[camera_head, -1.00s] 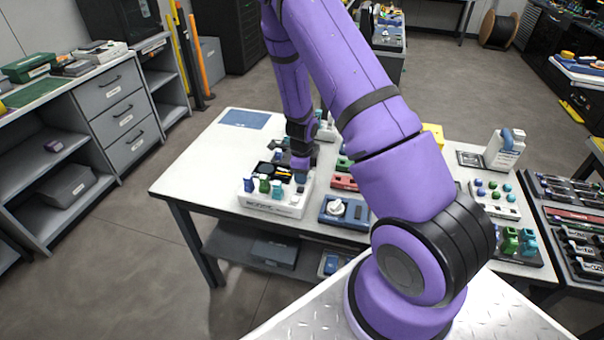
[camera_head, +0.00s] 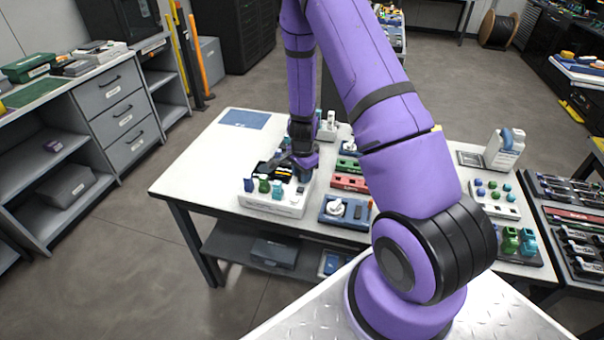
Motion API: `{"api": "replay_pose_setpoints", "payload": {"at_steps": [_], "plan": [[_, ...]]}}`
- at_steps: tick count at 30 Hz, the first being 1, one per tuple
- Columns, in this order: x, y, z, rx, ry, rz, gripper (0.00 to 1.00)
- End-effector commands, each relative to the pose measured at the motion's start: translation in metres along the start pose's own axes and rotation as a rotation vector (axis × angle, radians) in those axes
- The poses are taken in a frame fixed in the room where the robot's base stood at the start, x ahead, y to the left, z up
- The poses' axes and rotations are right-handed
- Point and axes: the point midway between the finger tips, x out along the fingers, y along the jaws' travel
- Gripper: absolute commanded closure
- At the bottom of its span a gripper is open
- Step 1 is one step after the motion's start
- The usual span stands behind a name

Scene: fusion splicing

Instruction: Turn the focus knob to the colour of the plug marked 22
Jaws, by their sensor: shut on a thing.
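The white splicing unit (camera_head: 270,207) stands at the front left of the table, with lettering on its front. Blue (camera_head: 249,185), green (camera_head: 264,185) and teal-green (camera_head: 277,188) small pieces stand along its front top edge. Which is marked 22 is too small to read. My gripper (camera_head: 298,169) is low over the right part of the unit. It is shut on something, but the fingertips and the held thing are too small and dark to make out. I cannot pick out the focus knob with certainty; a white round part (camera_head: 335,206) sits on a blue box to the right.
Red (camera_head: 350,183) and green (camera_head: 348,164) blocks lie right of the unit, close to my arm. The table's left part is clear around a blue mat (camera_head: 245,119).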

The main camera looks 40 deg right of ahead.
Motion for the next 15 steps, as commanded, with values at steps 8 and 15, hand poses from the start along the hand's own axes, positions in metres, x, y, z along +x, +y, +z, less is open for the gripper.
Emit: {"api": "replay_pose_setpoints", "payload": {"at_steps": [8,15], "plan": [[-0.0005,-0.0005,-0.0007,-0.146,-0.003,-0.001,0.89],[-0.0005,-0.0005,-0.0007,-0.201,-0.004,-0.001,0.89]]}}
